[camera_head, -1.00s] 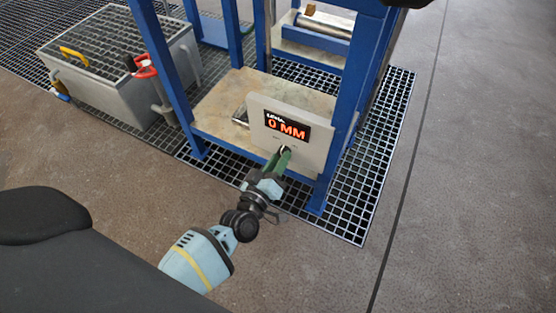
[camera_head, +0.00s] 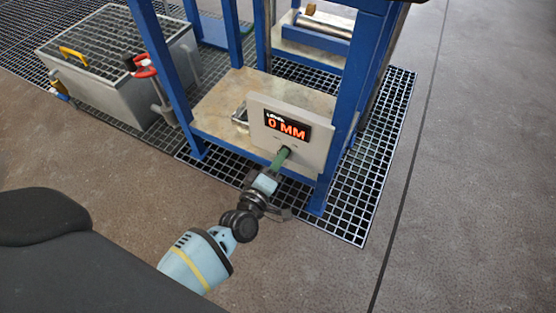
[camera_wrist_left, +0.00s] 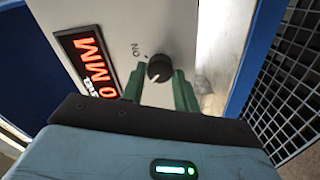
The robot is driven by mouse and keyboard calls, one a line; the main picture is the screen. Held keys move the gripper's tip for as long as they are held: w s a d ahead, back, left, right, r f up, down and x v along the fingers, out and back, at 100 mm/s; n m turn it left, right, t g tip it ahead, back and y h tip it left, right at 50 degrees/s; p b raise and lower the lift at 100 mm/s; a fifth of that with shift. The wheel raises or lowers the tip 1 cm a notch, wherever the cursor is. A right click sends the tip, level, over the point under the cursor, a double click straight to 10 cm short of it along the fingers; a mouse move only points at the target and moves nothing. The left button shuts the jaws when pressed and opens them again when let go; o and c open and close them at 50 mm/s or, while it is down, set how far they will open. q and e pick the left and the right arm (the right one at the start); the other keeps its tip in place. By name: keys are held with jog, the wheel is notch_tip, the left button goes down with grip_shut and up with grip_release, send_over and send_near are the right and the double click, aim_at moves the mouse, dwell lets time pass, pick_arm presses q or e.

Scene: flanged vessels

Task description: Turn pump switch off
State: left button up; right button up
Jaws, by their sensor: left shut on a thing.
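The pump switch is a small black round knob (camera_wrist_left: 159,68) on a pale grey control panel (camera_head: 262,118). In the left wrist view an "ON" label (camera_wrist_left: 135,50) is printed beside the knob. The panel's display (camera_head: 287,126) reads "0 MM" in orange. My left gripper (camera_head: 282,155) reaches the panel's lower part from the front. In the left wrist view its green fingers (camera_wrist_left: 157,80) stand on either side of the knob, shut on it. In the head view the fingers hide the knob. My right gripper is not in view.
Blue frame posts (camera_head: 343,115) stand close beside the panel, which sits at the front of a tan shelf (camera_head: 215,105). A grey tank (camera_head: 115,100) with a red valve handle (camera_head: 146,71) stands at the left. Metal grating (camera_head: 350,215) and open floor lie to the right.

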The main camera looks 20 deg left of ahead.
pick_arm(q)
jog(key=o, duration=0.9)
jog(key=shift+o, duration=0.3)
jog(key=shift+s, duration=0.1)
jog(key=s+p, duration=0.2)
jog(key=s, duration=0.5)
jog(key=shift+s+a+p, duration=0.15)
jog(key=shift+s+p, duration=0.2)
